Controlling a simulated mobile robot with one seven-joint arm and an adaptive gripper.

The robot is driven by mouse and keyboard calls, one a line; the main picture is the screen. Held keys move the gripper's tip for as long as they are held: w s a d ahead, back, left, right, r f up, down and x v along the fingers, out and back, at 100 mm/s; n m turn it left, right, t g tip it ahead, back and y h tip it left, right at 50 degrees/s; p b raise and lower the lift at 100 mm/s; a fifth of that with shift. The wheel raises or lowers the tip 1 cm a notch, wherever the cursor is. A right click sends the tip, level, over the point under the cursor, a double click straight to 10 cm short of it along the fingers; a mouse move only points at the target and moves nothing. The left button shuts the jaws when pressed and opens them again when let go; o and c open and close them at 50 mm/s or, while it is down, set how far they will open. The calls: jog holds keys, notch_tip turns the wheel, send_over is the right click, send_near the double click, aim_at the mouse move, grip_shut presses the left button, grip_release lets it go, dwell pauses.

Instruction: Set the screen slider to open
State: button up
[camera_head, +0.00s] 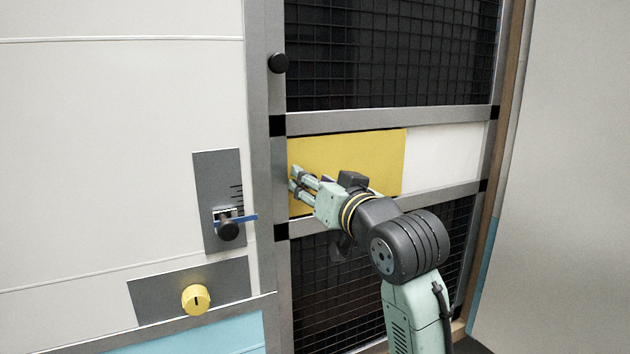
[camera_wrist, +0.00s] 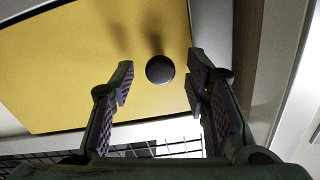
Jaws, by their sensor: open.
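The screen slider is a flat yellow panel (camera_head: 370,150) in the middle band of the dark mesh screen door. It covers the left and middle of that band, and a white strip (camera_head: 445,155) shows to its right. In the wrist view the yellow panel (camera_wrist: 60,70) carries a round black knob (camera_wrist: 160,69). My gripper (camera_head: 293,180) is open in front of the panel's left part. In the wrist view the knob appears between my open fingertips (camera_wrist: 160,78), with a visible gap on each side. My gripper hides the knob in the head view.
Grey metal rails frame the band, with dark mesh (camera_head: 390,55) above and below. A black round knob (camera_head: 278,63) sits on the left door post. Left of it are a blue-tipped latch (camera_head: 240,219) and a yellow dial (camera_head: 196,299) on grey plates.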

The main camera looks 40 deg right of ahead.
jog(key=shift+c, duration=0.3)
grip_shut()
dwell(0.6)
